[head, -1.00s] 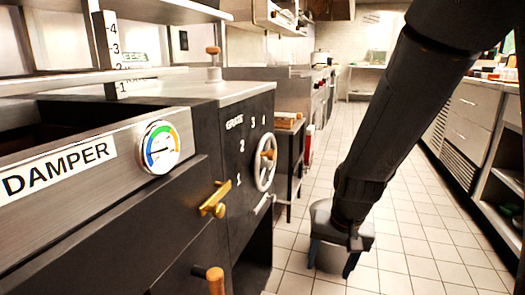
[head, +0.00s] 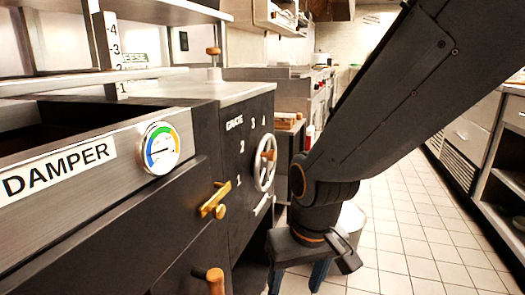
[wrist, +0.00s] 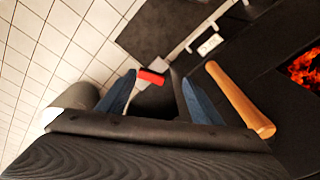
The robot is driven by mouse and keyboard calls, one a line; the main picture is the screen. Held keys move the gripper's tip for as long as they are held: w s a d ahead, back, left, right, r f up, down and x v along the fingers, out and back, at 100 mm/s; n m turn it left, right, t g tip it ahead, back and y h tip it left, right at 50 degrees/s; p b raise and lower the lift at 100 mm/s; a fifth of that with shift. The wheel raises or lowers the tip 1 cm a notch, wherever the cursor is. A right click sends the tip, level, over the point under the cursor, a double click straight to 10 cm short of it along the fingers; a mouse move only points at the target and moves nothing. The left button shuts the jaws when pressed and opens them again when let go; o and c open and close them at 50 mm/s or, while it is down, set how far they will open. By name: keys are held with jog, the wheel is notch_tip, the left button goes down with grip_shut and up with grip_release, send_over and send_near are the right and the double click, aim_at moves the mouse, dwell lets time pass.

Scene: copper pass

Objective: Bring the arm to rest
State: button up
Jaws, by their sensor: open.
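My arm comes in from the upper right of the head view and bends down at the wrist. My gripper (head: 297,277) hangs low beside the right end of the black oven front, its blue fingers pointing down. In the wrist view the two fingers (wrist: 158,98) are spread apart, with nothing held between them. A wooden handle (wrist: 240,100) lies just to the right of the fingers there; I cannot tell whether they touch it. The fingertips are cut off by the bottom of the head view.
The black oven has a damper gauge (head: 160,148), brass latch (head: 215,200) and handwheel (head: 265,164). Glowing embers (wrist: 305,68) show at the right of the wrist view, and a red object (wrist: 150,76) lies beyond the fingers. The tiled aisle (head: 400,230) on the right is clear.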

jog(key=s+a+r+n+g, duration=0.1)
jog(key=s+a+r+n, duration=0.15)
jog(key=s+a, duration=0.55)
jog(key=d+r+m+p, duration=0.2)
jog(key=d+r+p, duration=0.8)
jog(key=r+p, duration=0.3)
jog(key=s+d+r+m+h+p, duration=0.1)
jog(key=d+r+m+p, duration=0.2)
jog(key=d+r+p, duration=0.7)
notch_tip(320, 180, up, 3)
jog(key=p, duration=0.9)
jog(key=shift+d+r+m, duration=0.2)
jog(key=shift+d+m, duration=0.15)
jog(key=shift+d, duration=0.3)
